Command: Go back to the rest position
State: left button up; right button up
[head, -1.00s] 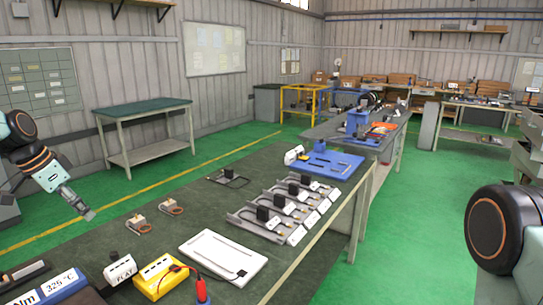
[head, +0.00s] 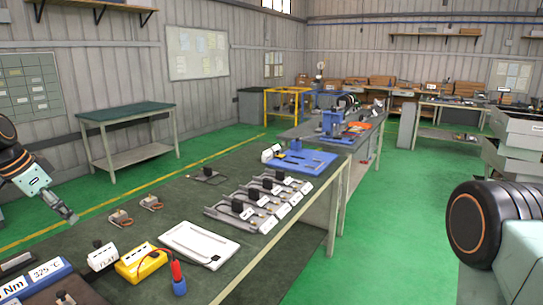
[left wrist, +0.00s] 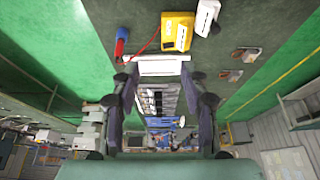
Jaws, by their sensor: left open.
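My left gripper (head: 70,214) is at the left edge of the head view, empty, above the left side of the green-topped workbench (head: 255,258). In the left wrist view my left gripper (left wrist: 160,82) has its two fingers spread apart, with the bench items seen beyond them and nothing held. My right arm shows at the right edge of the head view, but its gripper is out of the picture.
The bench holds a white tray (head: 199,245), a yellow meter (head: 140,262) with a red-and-blue probe (head: 178,278), a white box (head: 103,256), several heating-element units (head: 262,200) and a blue board (head: 300,161). Green floor (head: 400,220) is clear on the right.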

pick_arm(q)
jog(key=s+d+f+n+g, duration=0.1)
jog(key=s+d+f, duration=0.1)
jog(key=d+f, duration=0.7)
jog(key=s+d+f+n, duration=0.1)
jog(key=s+d+f, duration=0.1)
jog(key=d+f, duration=0.7)
jog(key=s+d+f+n+g, duration=0.1)
jog(key=s+d+f, duration=0.2)
jog(key=s+f, duration=0.25)
jog(key=s+d+f+y, duration=0.1)
jog(key=s+d+f, duration=0.2)
jog(key=s+f, duration=0.3)
jog(key=s+d+f+n+g, duration=0.1)
jog(key=s+d+f, duration=0.25)
jog(key=s, duration=0.45)
jog(key=s+d+n+g+y, duration=0.1)
jog(key=s+n, duration=0.1)
jog(key=s, duration=1.3)
notch_tip(320, 180, down, 16)
jog(key=b, duration=1.6)
jog(key=shift+d+f, duration=0.15)
jog(key=shift+f, duration=0.1)
pick_arm(e)
notch_tip(320, 180, down, 16)
jog(key=shift+w+f, duration=0.25)
jog(key=shift+w, duration=0.1)
